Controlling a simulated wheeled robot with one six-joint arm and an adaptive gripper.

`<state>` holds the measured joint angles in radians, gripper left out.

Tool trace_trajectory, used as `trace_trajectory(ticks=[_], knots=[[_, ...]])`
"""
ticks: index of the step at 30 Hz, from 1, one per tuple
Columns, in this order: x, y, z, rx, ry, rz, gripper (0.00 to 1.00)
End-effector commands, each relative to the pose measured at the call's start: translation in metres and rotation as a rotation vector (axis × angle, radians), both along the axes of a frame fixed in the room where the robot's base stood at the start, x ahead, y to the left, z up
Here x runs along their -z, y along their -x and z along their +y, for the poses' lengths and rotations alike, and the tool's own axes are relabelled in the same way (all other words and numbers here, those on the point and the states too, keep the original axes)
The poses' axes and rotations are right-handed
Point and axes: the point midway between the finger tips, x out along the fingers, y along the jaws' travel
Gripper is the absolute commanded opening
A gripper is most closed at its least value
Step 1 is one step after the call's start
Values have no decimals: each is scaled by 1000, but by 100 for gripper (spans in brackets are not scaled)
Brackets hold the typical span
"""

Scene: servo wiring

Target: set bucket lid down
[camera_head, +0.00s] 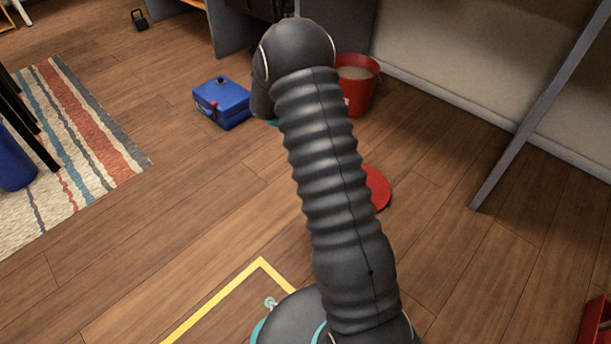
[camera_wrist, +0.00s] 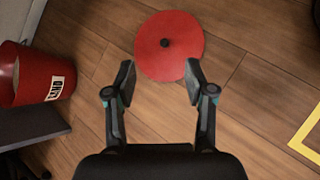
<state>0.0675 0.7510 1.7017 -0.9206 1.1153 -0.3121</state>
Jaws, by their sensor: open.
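The bucket lid (camera_wrist: 169,58) is a red disc with a dark knob (camera_wrist: 165,43) at its middle. It lies flat on the wooden floor. In the head view only its right part (camera_head: 378,188) shows; my arm hides the rest. The red bucket (camera_head: 357,84) stands uncovered behind the lid, with pale contents visible. It also shows at the left of the wrist view (camera_wrist: 43,82), with a white label. My gripper (camera_wrist: 157,82) is open and empty, its fingertips apart near the lid's near edge in the picture. In the head view my arm hides the gripper.
A blue box (camera_head: 222,102) stands left of the bucket. A grey slanted post (camera_head: 535,110) and pale wall are at the right. A yellow floor line (camera_head: 220,300) is in front. A striped rug (camera_head: 85,130) lies at left. The floor around the lid is clear.

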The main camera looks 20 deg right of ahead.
Motion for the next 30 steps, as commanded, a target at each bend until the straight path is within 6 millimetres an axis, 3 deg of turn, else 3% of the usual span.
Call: trace_trajectory(ticks=[1, 6, 15, 24, 30], knots=[[-22, 6, 6, 24, -20, -43, 54], [-78, 33, 29, 108, -95, -171, 54], [-159, 93, 70, 251, -245, -392, 54], [-215, 164, 112, 384, -417, -602, 54], [-238, 213, 140, 469, -543, -733, 54]])
